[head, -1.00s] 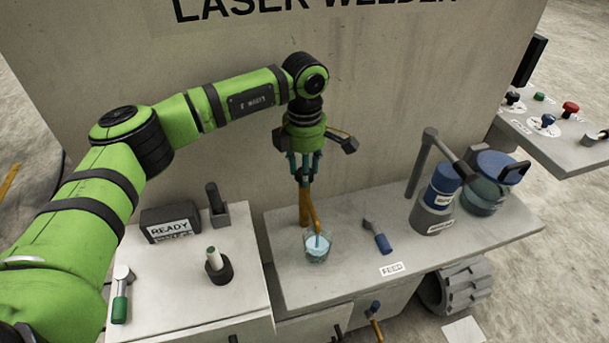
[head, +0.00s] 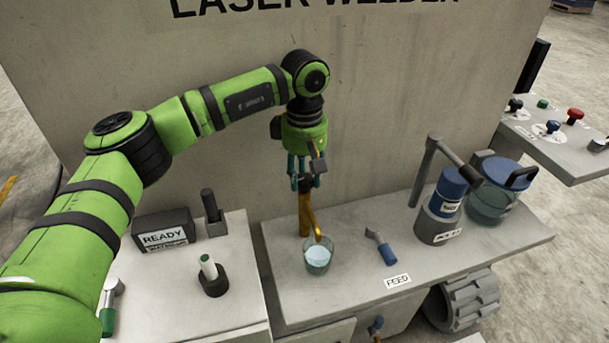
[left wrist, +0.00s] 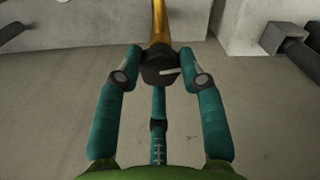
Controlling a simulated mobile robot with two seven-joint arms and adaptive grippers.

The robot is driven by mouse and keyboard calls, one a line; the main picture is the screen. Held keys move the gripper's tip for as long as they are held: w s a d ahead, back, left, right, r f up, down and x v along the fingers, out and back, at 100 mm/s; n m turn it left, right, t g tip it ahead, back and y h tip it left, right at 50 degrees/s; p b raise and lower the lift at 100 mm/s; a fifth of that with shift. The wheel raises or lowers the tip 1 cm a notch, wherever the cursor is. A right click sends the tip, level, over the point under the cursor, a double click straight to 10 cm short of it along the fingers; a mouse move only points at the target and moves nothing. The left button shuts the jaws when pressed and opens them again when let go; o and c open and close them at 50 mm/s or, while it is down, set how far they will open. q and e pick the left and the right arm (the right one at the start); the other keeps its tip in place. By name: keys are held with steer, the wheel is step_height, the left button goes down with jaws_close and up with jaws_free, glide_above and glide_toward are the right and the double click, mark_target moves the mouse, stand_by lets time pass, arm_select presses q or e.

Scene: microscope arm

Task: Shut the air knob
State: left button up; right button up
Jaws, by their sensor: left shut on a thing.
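My left gripper (head: 305,184) points down over the top of a brass post with a curved spout (head: 306,215) on the bench. In the left wrist view its teal fingers (left wrist: 161,75) are shut on a dark knob (left wrist: 157,68) with a pale pointer mark, at the top of the brass post. No label on the knob is readable, so I cannot tell from print that it is the air knob. The spout ends over a glass of pale blue liquid (head: 317,262). The fingers hide the knob in the head view. My right gripper is not in view.
A small blue-handled tool (head: 382,246) lies right of the glass, near a FEED label (head: 397,281). A blue-topped canister (head: 440,212) and a lidded jar (head: 496,200) stand further right. A READY box (head: 163,238) is at left. The welder wall rises close behind.

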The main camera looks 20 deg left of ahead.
mark_target(305, 178)
arm_select(q)
steer(key=shift+m, duration=1)
steer(key=o, duration=1.2)
steer(key=shift+c, duration=0.2)
step_height(305, 178, up, 12)
